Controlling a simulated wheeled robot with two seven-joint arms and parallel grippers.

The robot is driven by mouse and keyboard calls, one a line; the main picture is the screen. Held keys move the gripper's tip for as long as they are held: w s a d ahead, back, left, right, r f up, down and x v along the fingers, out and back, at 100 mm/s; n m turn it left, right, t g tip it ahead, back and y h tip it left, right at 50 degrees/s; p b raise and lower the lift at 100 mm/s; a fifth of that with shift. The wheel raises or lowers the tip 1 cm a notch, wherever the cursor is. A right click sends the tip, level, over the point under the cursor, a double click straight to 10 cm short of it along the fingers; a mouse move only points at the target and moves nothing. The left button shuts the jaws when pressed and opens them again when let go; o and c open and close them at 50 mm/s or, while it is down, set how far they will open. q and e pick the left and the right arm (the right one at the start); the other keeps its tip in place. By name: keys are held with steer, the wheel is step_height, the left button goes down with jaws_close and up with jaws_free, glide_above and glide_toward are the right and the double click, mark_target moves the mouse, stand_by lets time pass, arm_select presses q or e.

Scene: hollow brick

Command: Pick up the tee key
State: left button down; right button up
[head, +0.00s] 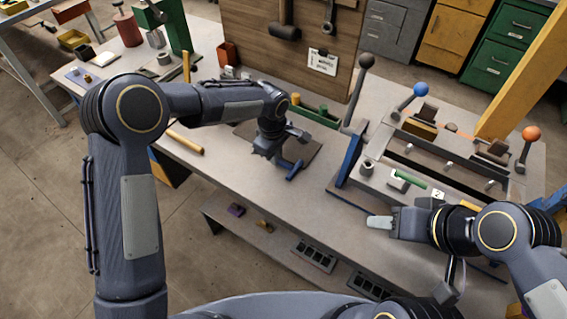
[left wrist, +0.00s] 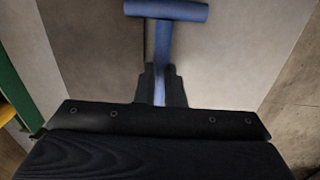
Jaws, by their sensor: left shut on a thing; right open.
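The tee key (left wrist: 163,42) is blue, with a round crossbar (left wrist: 166,11) at the top of the left wrist view and a stem running down between my fingers. My left gripper (left wrist: 161,88) is shut on the stem. In the head view the tee key (head: 293,171) shows as a short blue piece beside my left gripper (head: 277,153), over the dark mat on the bench. Whether it touches the mat I cannot tell. My right gripper (head: 380,222) is open and empty, over the bench's front right part.
A fixture with levers and a blue-edged base (head: 347,170) fills the right of the bench. A green tray (head: 318,115) and a tool board (head: 290,50) stand behind. A wooden rod (head: 186,142) lies left. The bench's front middle (head: 275,215) is clear.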

stand_by(0.4)
arm_select(q)
steer(key=shift+r, duration=0.3)
step_height(320, 180, up, 2)
steer(key=s+a+r+b, duration=0.3)
steer(key=s+a+r, duration=0.3)
steer(key=a+r, duration=0.4)
steer(key=a, duration=0.2)
steer(key=shift+s+a+r, duration=0.15)
steer(key=shift+a+r, duration=0.05)
steer(key=shift+a, duration=0.1)
